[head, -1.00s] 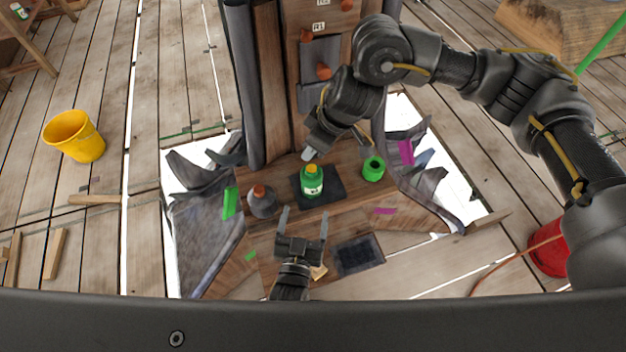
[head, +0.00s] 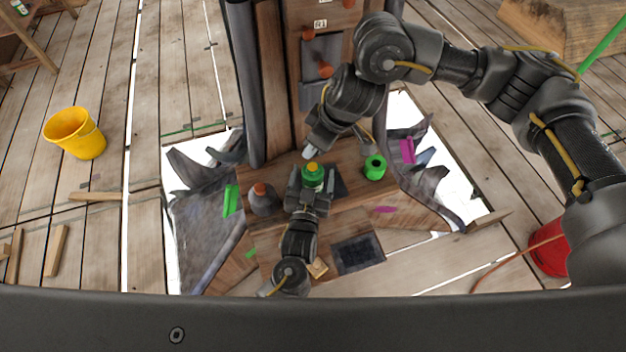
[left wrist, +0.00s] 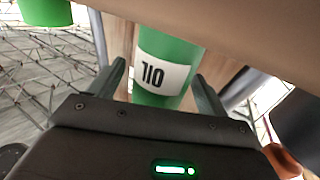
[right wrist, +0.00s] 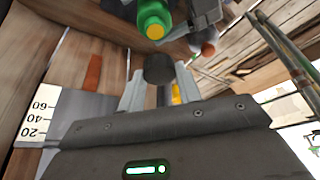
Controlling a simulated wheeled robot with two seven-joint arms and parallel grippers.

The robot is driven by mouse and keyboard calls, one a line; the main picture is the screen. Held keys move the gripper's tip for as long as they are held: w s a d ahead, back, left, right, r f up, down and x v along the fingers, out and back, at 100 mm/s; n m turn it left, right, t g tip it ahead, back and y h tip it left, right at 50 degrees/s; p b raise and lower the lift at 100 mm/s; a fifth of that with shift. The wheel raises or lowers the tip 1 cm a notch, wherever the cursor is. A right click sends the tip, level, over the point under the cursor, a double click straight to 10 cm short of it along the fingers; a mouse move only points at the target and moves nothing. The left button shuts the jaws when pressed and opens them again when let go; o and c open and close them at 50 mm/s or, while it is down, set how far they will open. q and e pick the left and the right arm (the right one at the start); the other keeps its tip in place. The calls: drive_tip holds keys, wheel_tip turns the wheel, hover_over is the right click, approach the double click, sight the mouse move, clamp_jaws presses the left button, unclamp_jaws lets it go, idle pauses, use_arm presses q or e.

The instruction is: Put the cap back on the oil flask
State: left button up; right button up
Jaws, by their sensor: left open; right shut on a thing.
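My left gripper (head: 313,182) is open, with one finger on each side of the flask body; contact cannot be told. My right gripper (right wrist: 158,85) is shut on a dark round piece, seemingly the cap (right wrist: 158,69), held near the flask's yellow top (right wrist: 155,31) and apart from it in the right wrist view. The cap is not clear in the head view.
A grey bottle with a brown top (head: 263,200) stands left of the flask. A hollow green cylinder (head: 375,167) stands to its right. A wooden post (head: 274,80) rises behind. A dark panel (head: 357,253) lies in front. Jagged grey pieces flank the ledge.

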use_arm(q)
drive_tip(key=shift+w, duration=0.15)
drive_tip(key=c, duration=1.5)
use_arm(e)
hover_over(312, 167)
drive_tip(key=shift+s+d+f, duration=0.1)
drive_tip(key=shift+d+f, duration=0.1)
drive_tip(key=shift+f, duration=1.05)
drive_tip(key=shift+d+f, duration=0.15)
drive_tip(key=shift+f, duration=1.05)
drive_tip(key=shift+f, duration=0.9)
drive_tip(key=shift+f, duration=0.6)
use_arm(q)
clamp_jaws()
use_arm(e)
drive_tip(key=shift+s+a+m+t, duration=0.15)
drive_tip(key=shift+m+t, duration=0.15)
drive_tip(key=shift+m, duration=0.7)
drive_tip(key=m+h, duration=0.1)
drive_tip(key=m, duration=0.1)
drive_tip(key=m+t, duration=0.1)
drive_tip(key=m, duration=0.1)
drive_tip(key=shift+m+h, duration=0.4)
